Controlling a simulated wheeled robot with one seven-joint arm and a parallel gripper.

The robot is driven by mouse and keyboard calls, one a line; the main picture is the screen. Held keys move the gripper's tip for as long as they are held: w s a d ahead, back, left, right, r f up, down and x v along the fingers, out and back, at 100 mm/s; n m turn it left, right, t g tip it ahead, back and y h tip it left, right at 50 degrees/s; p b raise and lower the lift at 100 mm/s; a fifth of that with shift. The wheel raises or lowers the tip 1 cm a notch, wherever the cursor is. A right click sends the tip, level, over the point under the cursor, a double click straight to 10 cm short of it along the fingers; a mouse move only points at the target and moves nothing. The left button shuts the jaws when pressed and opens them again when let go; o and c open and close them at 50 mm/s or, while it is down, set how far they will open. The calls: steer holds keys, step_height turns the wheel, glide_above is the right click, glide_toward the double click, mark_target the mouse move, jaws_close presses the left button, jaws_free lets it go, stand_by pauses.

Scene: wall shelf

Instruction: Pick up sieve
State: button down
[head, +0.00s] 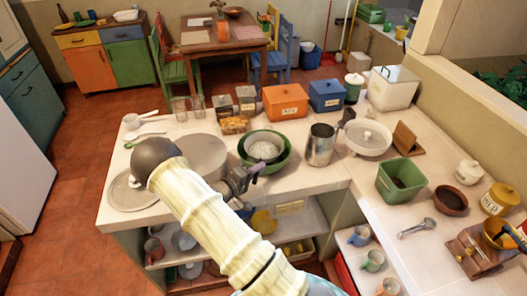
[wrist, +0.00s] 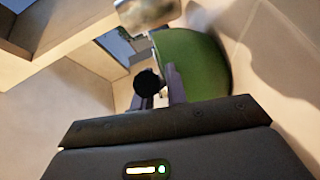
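The sieve (head: 263,149) is a round metal mesh bowl resting inside a green bowl (head: 282,163) on the counter. My gripper (head: 256,171) is at the near left side of the green bowl, low over the counter. In the wrist view the fingers of my gripper (wrist: 157,96) stand apart. A black rounded end (wrist: 147,82), apparently the sieve's handle, shows close to the left finger, with a small gap to the right finger. The green bowl (wrist: 195,62) fills the area behind the right finger. The mesh is not clearly visible in the wrist view.
A steel pot (head: 321,146) stands right of the bowl. A food container (head: 234,125) and an orange box (head: 285,102) stand behind. Open shelves (head: 312,222) lie below the counter edge.

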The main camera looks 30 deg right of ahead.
steer(key=shift+r, duration=0.15)
step_height(320, 180, up, 28)
steer(key=b, duration=0.2)
stand_by(0.6)
stand_by(0.4)
